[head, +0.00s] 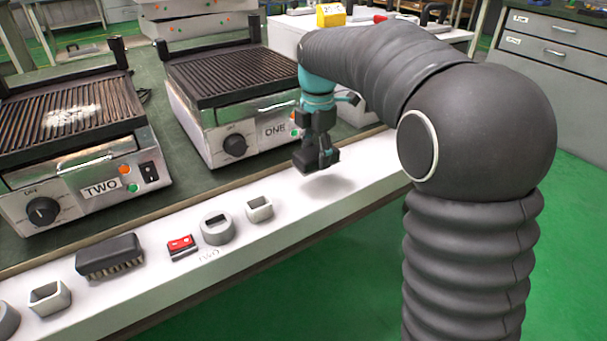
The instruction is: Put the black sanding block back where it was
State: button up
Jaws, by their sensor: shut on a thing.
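My gripper (321,148) hangs from the arm over the right part of the white ledge, in front of the grill marked ONE. It is shut on a small dark block, which looks like the black sanding block (312,163). The block is hard to tell apart from the dark fingers. It is held above the ledge, with a shadow on the white surface below. A black brush-like block with pale bristles (108,254) lies on the ledge at the left, apart from my gripper.
The white ledge (340,205) also bears a round grey holder (217,230), square holders (260,208) (49,298) and a red switch (181,246). Grill ONE (235,130) and grill TWO (85,175) stand behind. The ledge right of the holders is clear.

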aim_at(304, 183)
jog(key=a+f, duration=0.1)
jog(key=a, duration=0.1)
jog(key=shift+a+f, duration=0.35)
jog(key=shift+a, duration=0.05)
jog(key=shift+f+b, duration=0.3)
jog(key=shift+f, duration=1.7)
jog(key=shift+f, duration=0.15)
jog(key=o, duration=1.1)
